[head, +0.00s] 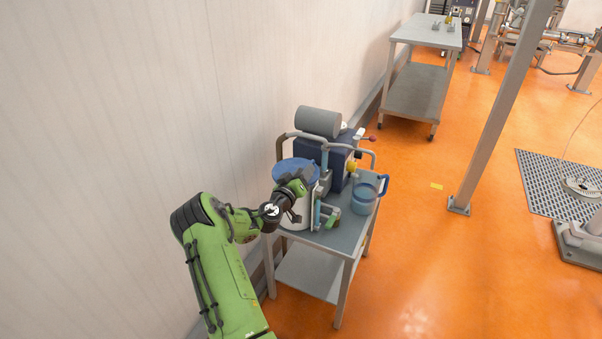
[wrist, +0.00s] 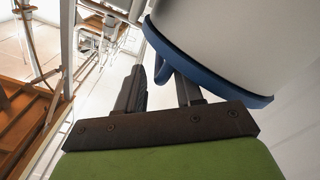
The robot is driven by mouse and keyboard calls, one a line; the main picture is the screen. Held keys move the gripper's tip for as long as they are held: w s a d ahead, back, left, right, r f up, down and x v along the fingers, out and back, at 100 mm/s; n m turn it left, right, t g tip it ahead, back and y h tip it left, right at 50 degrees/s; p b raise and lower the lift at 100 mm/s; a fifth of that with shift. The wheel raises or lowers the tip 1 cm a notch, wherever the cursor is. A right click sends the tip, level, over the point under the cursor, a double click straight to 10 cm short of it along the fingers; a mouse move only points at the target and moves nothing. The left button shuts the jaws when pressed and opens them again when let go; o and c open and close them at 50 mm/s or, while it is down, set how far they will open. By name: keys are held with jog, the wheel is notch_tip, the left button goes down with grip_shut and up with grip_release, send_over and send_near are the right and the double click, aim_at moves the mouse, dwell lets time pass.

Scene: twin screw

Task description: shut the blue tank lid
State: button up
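The blue tank lid (head: 294,168) lies over the top of the white cylindrical tank (head: 303,211) on the cart, roughly level. I cannot tell whether it sits fully down. In the wrist view the lid's blue rim (wrist: 215,80) runs along the pale tank wall (wrist: 245,40). My gripper (wrist: 158,90) is beside the rim with its two dark fingers apart. A blue part of the lid edge shows beyond the gap between the fingers; contact is unclear.
The grey cart (head: 322,242) stands close to the pale wall. A blue-handled pot (head: 364,199) and a dark blue machine with a grey cylinder (head: 318,122) are on it. Another cart (head: 418,90) stands behind. Orange floor is free to the right, up to a post (head: 495,120).

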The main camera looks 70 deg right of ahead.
jog(key=shift+o, duration=0.4)
jog(key=shift+s+f, duration=0.15)
jog(key=shift+s, duration=0.25)
jog(key=shift+w, duration=0.1)
jog(key=shift+w+a+f, duration=0.1)
jog(key=shift+a+f, duration=0.05)
jog(key=shift+a, duration=0.2)
jog(key=w+a+p, duration=0.1)
jog(key=w+a, duration=0.1)
jog(key=a, duration=1.3)
jog(key=shift+w+r, duration=0.2)
jog(key=shift+w, duration=0.15)
